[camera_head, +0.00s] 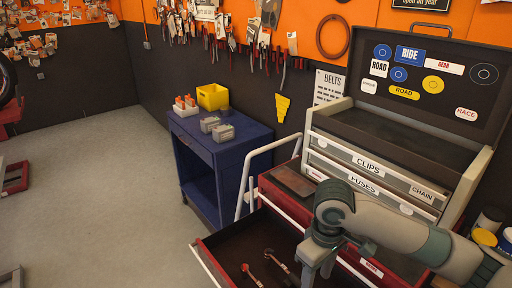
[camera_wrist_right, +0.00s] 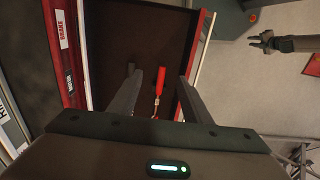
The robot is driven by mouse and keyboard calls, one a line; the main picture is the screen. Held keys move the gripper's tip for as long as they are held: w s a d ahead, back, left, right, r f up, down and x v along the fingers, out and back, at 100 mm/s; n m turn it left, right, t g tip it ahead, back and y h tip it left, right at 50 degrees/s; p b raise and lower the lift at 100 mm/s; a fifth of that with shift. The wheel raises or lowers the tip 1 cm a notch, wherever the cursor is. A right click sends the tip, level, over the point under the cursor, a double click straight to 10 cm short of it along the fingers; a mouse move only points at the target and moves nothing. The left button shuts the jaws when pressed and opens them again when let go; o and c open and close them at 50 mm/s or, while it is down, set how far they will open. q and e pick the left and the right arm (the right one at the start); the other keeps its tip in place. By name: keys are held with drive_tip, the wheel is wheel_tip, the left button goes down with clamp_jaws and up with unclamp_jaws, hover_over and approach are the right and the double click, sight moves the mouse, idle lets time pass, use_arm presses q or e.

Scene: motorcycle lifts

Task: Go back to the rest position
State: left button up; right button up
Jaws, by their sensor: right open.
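My right arm reaches in from the right in the head view. Its gripper (camera_head: 318,268) points down over an open red drawer (camera_head: 222,250) of the tool chest. In the right wrist view, the two fingers of this gripper (camera_wrist_right: 158,88) stand apart with nothing held. A red-handled tool (camera_wrist_right: 160,80) shows in the gap between them, lying in the drawer below. In the head view, two tools lie on the drawer floor, one of them with a red end (camera_head: 253,274). What seems to be my left gripper (camera_wrist_right: 262,42) is small at the wrist view's upper right; its jaws are unclear.
The tool chest's upper drawers (camera_head: 368,168) are shut, with its sticker-covered lid (camera_head: 420,85) raised. A blue cart (camera_head: 226,150) with a yellow bin (camera_head: 212,97) stands left of it. Jars (camera_head: 484,238) stand at the right edge. The grey floor at left is largely clear.

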drive_tip(key=s+a+f+t+y, duration=0.1)
drive_tip(key=s+a+f+y, duration=0.35)
drive_tip(key=a+f, duration=0.35)
drive_tip(key=s+d+f+m+t, duration=0.1)
drive_tip(key=s+d+f, duration=0.1)
drive_tip(key=s, duration=0.1)
drive_tip(key=s+d+f+m+t+h, duration=0.1)
drive_tip(key=s+d+f, duration=0.1)
drive_tip(key=s+f, duration=0.1)
drive_tip(key=s+d+f+m, duration=0.1)
drive_tip(key=s+d+f, duration=0.1)
drive_tip(key=s+f, duration=0.1)
drive_tip(key=shift+s+d+f+m+t, duration=0.1)
drive_tip(key=shift+s+d+m+t, duration=0.1)
drive_tip(key=shift+s+m+t, duration=0.4)
drive_tip(key=s+d+f+m+h, duration=0.1)
drive_tip(key=s+d+f+h, duration=0.2)
drive_tip(key=s+d, duration=0.7)
wheel_tip(320, 180, down, 33)
drive_tip(key=g+b, duration=0.2)
drive_tip(key=b, duration=0.3)
drive_tip(key=s+d+f+b, duration=0.1)
drive_tip(key=s+f+b, duration=0.1)
drive_tip(key=s+f, duration=0.7)
drive_tip(key=s+d+f+g+b, duration=0.1)
drive_tip(key=s+f+b, duration=0.2)
drive_tip(key=s+f, duration=0.6)
wheel_tip(320, 180, down, 6)
drive_tip(key=shift+s+d+r, duration=0.25)
drive_tip(key=shift+s+d, duration=0.15)
